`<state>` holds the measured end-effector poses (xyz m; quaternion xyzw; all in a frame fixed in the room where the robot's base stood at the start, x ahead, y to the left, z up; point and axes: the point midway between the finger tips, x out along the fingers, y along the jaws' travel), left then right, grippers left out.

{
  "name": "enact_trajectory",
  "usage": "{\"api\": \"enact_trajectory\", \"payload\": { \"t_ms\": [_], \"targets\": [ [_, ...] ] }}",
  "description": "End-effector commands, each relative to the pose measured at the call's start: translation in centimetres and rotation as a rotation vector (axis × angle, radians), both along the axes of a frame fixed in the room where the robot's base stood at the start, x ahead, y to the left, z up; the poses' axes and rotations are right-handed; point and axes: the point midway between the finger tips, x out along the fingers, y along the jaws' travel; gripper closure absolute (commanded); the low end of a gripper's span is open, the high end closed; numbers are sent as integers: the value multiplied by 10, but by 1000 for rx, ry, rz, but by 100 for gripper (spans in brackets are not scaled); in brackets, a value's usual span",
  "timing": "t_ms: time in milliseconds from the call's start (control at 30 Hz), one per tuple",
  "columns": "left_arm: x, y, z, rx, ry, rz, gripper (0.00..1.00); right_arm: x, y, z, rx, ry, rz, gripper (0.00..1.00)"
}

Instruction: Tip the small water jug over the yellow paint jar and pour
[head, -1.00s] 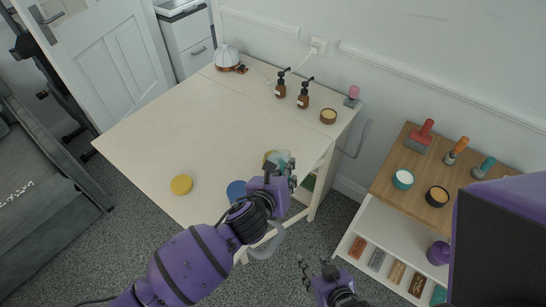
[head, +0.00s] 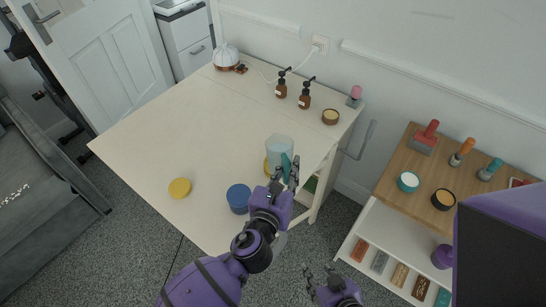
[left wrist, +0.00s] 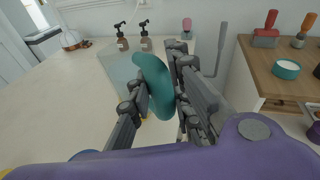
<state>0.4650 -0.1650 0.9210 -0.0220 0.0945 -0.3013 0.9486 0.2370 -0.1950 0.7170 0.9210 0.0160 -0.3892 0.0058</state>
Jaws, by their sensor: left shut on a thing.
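The small water jug (head: 279,148) is a clear, pale-blue vessel with a teal handle, near the table's right edge. My left gripper (head: 287,172) is shut on this handle; the left wrist view shows the handle (left wrist: 155,85) between the fingers and the clear jug body (left wrist: 118,66) behind it. The jug looks roughly upright. A yellow rim, likely the yellow paint jar (head: 267,168), peeks out below and left of the jug, mostly hidden. My right gripper (head: 318,270) is low, off the table, with its fingers apart and empty.
A blue jar (head: 238,197) stands left of my left gripper, and a flat yellow disc (head: 180,188) lies farther left. Brown pump bottles (head: 304,95) and a small round tin (head: 330,117) stand at the back. A wooden-topped shelf (head: 418,185) is at right. The table's middle is clear.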

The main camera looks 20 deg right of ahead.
Motion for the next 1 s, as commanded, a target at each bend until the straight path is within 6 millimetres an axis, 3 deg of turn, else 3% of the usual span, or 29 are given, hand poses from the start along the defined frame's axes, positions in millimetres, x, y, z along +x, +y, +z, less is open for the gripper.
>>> {"api": "enact_trajectory", "payload": {
  "t_ms": [400, 567, 1000],
  "targets": [
    [2, -1, 22, -2, -12, -1, 100, 25, 1, 29, 1, -64, 1, 60],
    [1, -1, 31, -2, -8, -1, 100, 27, 1, 32, 1, -70, 1, 60],
    [1, -1, 30, -2, -4, -1, 100, 19, 0, 27, 0, -54, -1, 60]
  ]
}}
